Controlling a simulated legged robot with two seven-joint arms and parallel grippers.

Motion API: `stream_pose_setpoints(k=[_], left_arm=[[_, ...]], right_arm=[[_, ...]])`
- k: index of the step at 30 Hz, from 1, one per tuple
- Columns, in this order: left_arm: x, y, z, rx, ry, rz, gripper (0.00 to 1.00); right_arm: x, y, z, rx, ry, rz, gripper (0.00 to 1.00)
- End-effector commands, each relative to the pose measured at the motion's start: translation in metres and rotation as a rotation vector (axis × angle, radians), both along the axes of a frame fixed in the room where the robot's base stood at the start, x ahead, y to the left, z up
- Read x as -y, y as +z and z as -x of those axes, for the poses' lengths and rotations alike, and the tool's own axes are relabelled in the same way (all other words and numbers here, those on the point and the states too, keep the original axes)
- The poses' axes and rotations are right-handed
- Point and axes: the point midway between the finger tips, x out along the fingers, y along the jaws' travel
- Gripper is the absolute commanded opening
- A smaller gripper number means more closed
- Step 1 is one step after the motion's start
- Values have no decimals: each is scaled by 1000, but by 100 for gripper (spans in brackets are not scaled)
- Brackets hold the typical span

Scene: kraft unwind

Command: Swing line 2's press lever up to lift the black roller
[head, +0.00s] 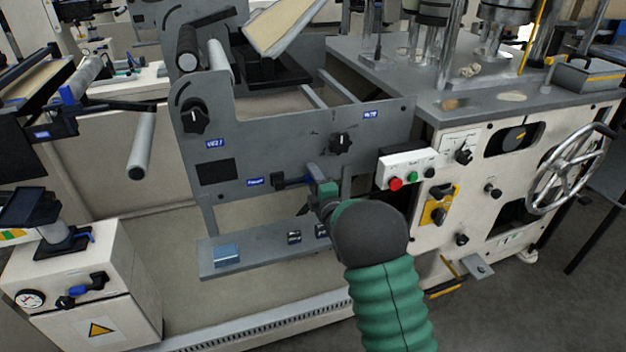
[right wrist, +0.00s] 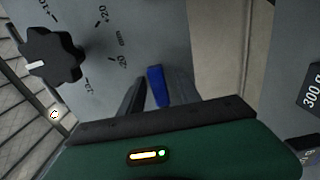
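Line 2's grey panel (head: 300,130) fills the middle of the head view, with a small blue label (head: 255,181) beside the press lever (head: 278,181). The lever has a dark hub, and its bar runs roughly level to the right, into my right gripper. My right gripper (head: 312,186) is at the bar's right end. In the right wrist view, a blue piece (right wrist: 158,86), apparently the lever's grip, lies between the two dark fingers (right wrist: 155,95). I cannot tell whether they press on it. The black roller (head: 188,48) seems to be at the panel's upper left. My left gripper is not in view.
A button box (head: 407,168) is close at the right. A shelf (head: 262,258) with small black weights (head: 294,237) is below. A handwheel (head: 570,172) stands farther right.

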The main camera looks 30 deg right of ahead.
Motion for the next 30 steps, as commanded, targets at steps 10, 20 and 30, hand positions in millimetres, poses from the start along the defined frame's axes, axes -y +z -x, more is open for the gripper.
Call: stream_pose_setpoints(k=[10,20,30], left_arm=[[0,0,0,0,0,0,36],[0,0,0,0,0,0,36],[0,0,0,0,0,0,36]], right_arm=[[0,0,1,-1,0,0,11],[-1,-2,1,-4,0,-1,0],[-1,-4,1,-8,1,-2,0]])
